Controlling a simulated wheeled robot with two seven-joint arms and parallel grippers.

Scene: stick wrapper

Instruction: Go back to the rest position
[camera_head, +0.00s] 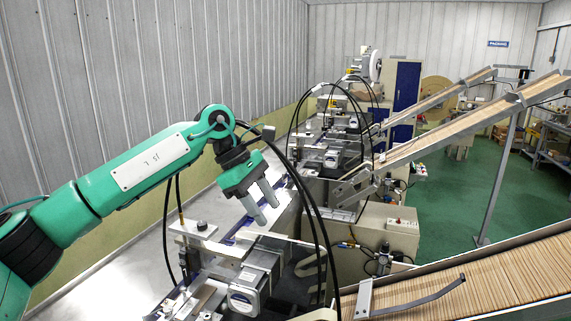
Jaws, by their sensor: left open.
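My left arm comes in from the left in the head view, green with a white plate. Its gripper (261,204) is open and empty, with its two grey fingers pointing down to the right. It hangs above the near stick wrapper machine (258,270), apart from it as far as I can tell. Black cables pass close to the right of the gripper. My right gripper is not in view.
A sloping chute (480,270) filled with wooden sticks runs in at the lower right. More machines (335,155) and raised chutes (450,130) stand farther back. A ribbed grey wall (90,80) rises on the left.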

